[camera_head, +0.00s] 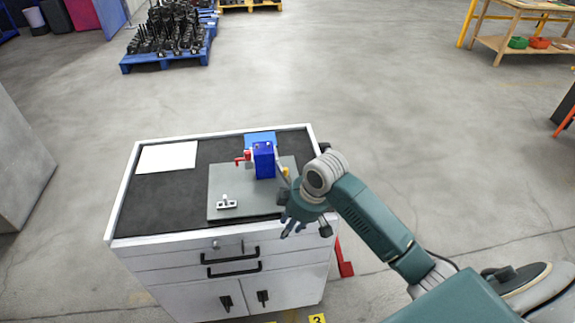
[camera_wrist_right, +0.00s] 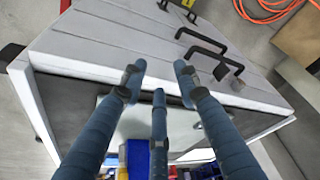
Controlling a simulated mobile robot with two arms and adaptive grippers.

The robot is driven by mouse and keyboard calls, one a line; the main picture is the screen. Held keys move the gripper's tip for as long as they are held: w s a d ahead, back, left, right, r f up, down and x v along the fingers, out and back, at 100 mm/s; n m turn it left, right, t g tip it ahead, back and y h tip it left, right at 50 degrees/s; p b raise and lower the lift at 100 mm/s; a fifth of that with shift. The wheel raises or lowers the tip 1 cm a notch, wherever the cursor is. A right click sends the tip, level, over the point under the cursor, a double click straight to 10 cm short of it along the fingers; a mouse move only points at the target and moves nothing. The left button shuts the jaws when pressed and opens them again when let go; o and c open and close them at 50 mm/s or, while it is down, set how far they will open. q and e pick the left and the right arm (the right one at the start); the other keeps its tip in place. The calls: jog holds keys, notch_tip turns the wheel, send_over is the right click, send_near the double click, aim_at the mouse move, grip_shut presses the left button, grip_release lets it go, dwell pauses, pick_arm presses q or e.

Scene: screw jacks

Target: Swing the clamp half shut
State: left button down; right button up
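A blue upright block (camera_head: 264,160), perhaps the clamp body, stands on the grey plate (camera_head: 222,178) on the cart. A red part (camera_head: 242,158) sticks out on its left and a small yellow part (camera_head: 285,172) shows on its right. Which piece is the clamp half, I cannot tell. My right gripper (camera_head: 303,226) is at the cart's right front, apart from the block. Its fingers (camera_wrist_right: 158,85) are spread and empty. My left gripper is not in view.
A small silver part (camera_head: 227,203) lies on the plate's front. A white sheet (camera_head: 167,157) lies at the cart's left. The cart front has black handles (camera_head: 233,272). A blue pallet of dark parts (camera_head: 168,62) and a wooden table (camera_head: 525,42) stand farther back.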

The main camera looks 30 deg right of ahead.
aim_at(286, 169)
jog(key=w+d+r+n+y, duration=0.1)
jog(key=w+d+r, duration=0.35)
jog(key=r, duration=0.45)
jog(key=w+d+r+n, duration=0.1)
jog(key=w+d+r, duration=0.35)
jog(key=r, duration=0.55)
jog(key=p+x, duration=0.1)
jog(key=x, duration=0.2)
jog(key=p+x, duration=0.1)
jog(key=x, duration=0.3)
jog(key=w+p+x, duration=0.1)
jog(key=x, duration=0.3)
jog(key=shift+a, duration=0.4)
jog(key=shift+c, duration=0.5)
